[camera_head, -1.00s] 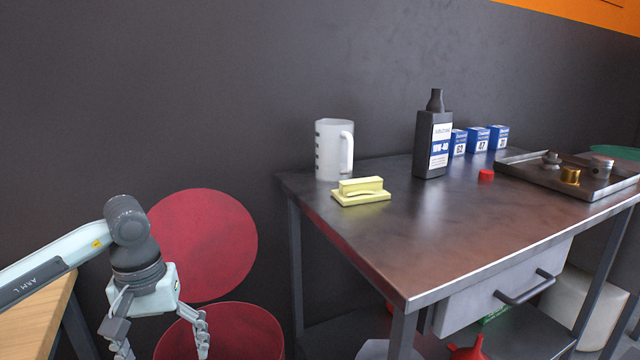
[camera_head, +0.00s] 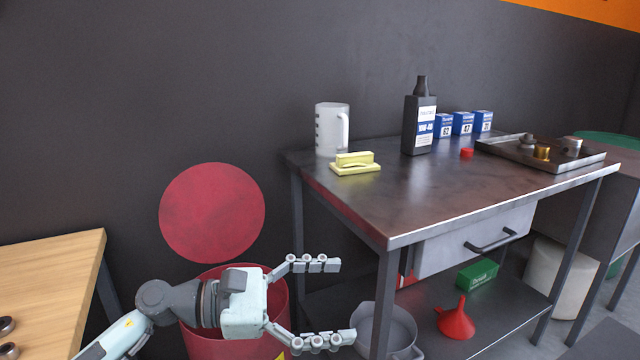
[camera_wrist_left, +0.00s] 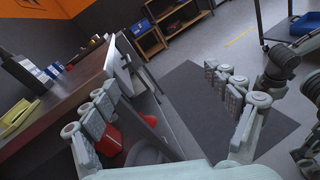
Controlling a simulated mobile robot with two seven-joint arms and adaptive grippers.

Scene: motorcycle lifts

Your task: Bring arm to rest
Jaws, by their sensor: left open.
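My left gripper (camera_head: 328,302) is open and empty. In the head view it lies low, in front of the red bin and left of the metal workbench's near leg, with its fingers pointing right. In the left wrist view its two fingers (camera_wrist_left: 168,112) are spread apart, with floor showing between them. Parts of another arm of mine show at the right of the left wrist view. My right gripper is not clearly in view.
The metal workbench (camera_head: 400,205) holds a measuring jug (camera_head: 331,130), a yellow block (camera_head: 355,163), a black bottle (camera_head: 418,125), blue boxes (camera_head: 462,124) and a tray (camera_head: 500,157). A red bin (camera_head: 275,285) and wooden table (camera_head: 50,275) stand left. A funnel (camera_head: 456,322) is below.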

